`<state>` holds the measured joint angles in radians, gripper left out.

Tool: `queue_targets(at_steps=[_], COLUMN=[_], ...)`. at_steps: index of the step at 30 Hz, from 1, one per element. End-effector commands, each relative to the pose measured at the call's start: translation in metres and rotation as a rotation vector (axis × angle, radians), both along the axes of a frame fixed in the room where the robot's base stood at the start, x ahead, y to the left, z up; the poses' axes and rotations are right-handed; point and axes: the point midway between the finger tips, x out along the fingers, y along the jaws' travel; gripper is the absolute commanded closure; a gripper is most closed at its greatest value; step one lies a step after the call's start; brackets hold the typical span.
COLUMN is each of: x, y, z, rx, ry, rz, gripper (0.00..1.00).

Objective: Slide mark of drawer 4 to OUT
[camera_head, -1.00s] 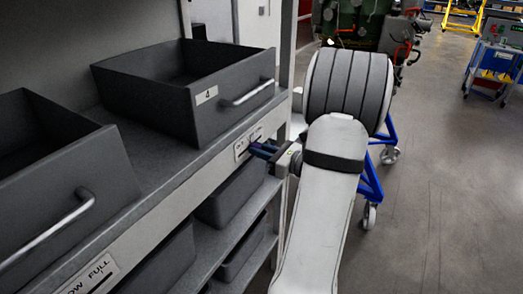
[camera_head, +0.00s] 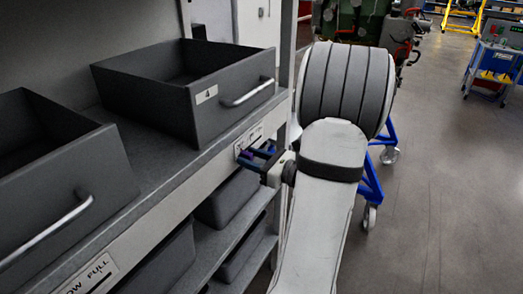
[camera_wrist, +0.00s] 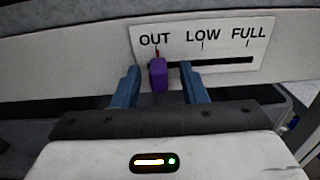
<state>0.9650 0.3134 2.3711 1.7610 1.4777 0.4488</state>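Drawer 4 (camera_head: 215,112) is a dark grey bin with a "4" label and a bar handle, on the upper shelf. On the shelf edge below it is a white label plate (camera_wrist: 222,38) reading OUT, LOW, FULL, with a dark horizontal slot. The purple slider mark (camera_wrist: 158,76) stands at the slot's left end, under OUT, with a small red line above it. My gripper (camera_wrist: 160,88) is open, with one blue finger on each side of the mark and a visible gap on both sides. In the head view my gripper (camera_head: 257,157) is at the label plate.
Another grey drawer (camera_head: 60,165) stands at left, with part of its own LOW FULL label (camera_head: 88,277) below. Grey bins (camera_head: 228,197) sit on the lower shelf. Open floor (camera_head: 450,180) lies at right.

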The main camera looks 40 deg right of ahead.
Motion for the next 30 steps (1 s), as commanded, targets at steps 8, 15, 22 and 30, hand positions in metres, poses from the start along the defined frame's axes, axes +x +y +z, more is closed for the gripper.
queue_targets(at_steps=[8, 15, 22, 30], x=[0.000, -0.001, -0.015, -0.035], y=[0.000, -0.001, -0.007, -0.016], z=[0.000, 0.000, 0.000, 0.001], rx=[0.000, -0.001, -0.001, -0.001], ry=[0.000, 0.000, 0.000, -0.001], rz=[-0.001, -0.001, -0.004, -0.003], gripper=[0.51, 0.51, 0.51, 0.51])
